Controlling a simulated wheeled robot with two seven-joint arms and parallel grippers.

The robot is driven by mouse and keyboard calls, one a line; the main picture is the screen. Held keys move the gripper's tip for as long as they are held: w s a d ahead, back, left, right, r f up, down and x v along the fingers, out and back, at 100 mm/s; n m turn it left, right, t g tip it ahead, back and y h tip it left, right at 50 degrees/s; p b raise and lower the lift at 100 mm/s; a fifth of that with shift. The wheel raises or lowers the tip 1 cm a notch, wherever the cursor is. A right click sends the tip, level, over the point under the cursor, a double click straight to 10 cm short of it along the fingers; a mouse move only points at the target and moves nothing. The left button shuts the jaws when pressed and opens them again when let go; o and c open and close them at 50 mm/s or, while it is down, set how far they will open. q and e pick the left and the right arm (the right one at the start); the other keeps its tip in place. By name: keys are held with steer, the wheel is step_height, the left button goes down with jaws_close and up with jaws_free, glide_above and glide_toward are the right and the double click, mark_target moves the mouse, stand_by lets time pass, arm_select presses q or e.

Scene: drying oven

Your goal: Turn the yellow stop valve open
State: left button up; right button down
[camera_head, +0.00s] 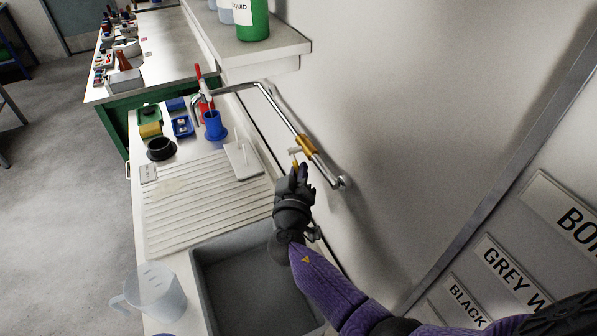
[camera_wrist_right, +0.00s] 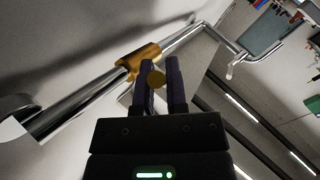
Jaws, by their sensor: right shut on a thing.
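The yellow stop valve (camera_head: 307,146) sits on a chrome pipe fixed to the wall above the sink. A short pale stem sticks out from it to the left, with a small yellow handle end (camera_head: 295,162) below. My right gripper (camera_head: 299,174) reaches up to the handle from below. In the right wrist view, the valve's brass body (camera_wrist_right: 137,60) is on the pipe just beyond my right gripper (camera_wrist_right: 162,78). The round yellow handle end (camera_wrist_right: 156,79) lies between its fingers, which are shut on it. The fingers partly hide the handle. My left gripper is out of view.
The chrome pipe (camera_head: 277,105) runs along the wall and bends over the counter. Below are a grey sink (camera_head: 205,285), a ribbed draining board (camera_head: 190,205), a clear jug (camera_head: 155,290) and a blue holder (camera_head: 214,127). A shelf (camera_head: 275,45) juts out above.

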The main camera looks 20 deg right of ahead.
stand_by(0.8)
steer(key=r+n+g+p, duration=0.1)
steer(key=g+p, duration=0.1)
steer(key=p, duration=0.2)
steer(key=r+n+g+y+p, duration=0.1)
steer(key=p, duration=0.4)
steer(key=shift+s+r+g+y, duration=0.3)
steer(key=shift+s+r+g, duration=0.05)
steer(key=shift+s+g, duration=0.05)
steer(key=shift+f+g+p, duration=0.15)
steer(key=shift+g+p, duration=0.25)
steer(key=shift+p, duration=0.1)
steer(key=shift+f, duration=0.15)
steer(key=c, duration=0.9)
jaws_free()
steer(key=shift+c, duration=0.2)
